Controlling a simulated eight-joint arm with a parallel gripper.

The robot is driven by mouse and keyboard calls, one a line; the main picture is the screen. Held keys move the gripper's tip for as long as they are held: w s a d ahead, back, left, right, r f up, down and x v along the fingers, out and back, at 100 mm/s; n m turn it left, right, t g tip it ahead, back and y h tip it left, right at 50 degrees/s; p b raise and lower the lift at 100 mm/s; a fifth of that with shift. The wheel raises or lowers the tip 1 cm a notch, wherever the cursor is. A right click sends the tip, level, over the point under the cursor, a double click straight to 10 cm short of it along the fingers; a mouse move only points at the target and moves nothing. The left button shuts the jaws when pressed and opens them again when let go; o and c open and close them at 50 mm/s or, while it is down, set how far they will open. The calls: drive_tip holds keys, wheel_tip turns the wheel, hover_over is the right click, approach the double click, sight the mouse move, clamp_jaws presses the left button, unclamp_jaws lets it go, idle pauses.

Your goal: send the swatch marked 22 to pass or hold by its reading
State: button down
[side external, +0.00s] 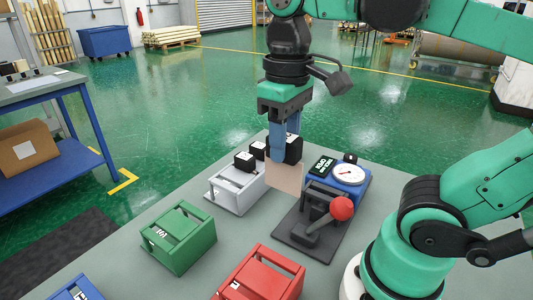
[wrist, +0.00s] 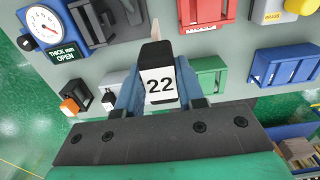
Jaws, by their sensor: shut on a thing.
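My gripper (side external: 284,142) is shut on the black block of the swatch marked 22. The "22" label (wrist: 160,86) faces the wrist camera between the blue fingers. A flat beige sheet (side external: 286,178) hangs below the block in the side view. It is held in the air near the dark press (side external: 305,245) with a red ball lever (side external: 341,208). The blue gauge (side external: 349,180) has a round dial, and its display (wrist: 64,53) reads "THICK MM OPEN" in the wrist view. I cannot tell whether the sheet touches the press.
A grey rack (side external: 231,197) with black blocks stands to the left of the press. A green box (side external: 178,240) and a red box (side external: 262,276) sit nearer the front, with a blue box (side external: 76,289) at the bottom left. Bare grey table lies between them.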

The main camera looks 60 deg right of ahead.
drive_tip(key=s+a+f, duration=0.2)
drive_tip(key=a+f, duration=0.1)
drive_tip(key=a, duration=0.3)
drive_tip(key=shift+s+a, duration=0.15)
drive_tip(key=shift+s, duration=0.15)
drive_tip(key=shift+f, duration=2.5)
drive_tip(key=shift+f, duration=3.3)
drive_tip(key=shift+c, duration=2.3)
unclamp_jaws()
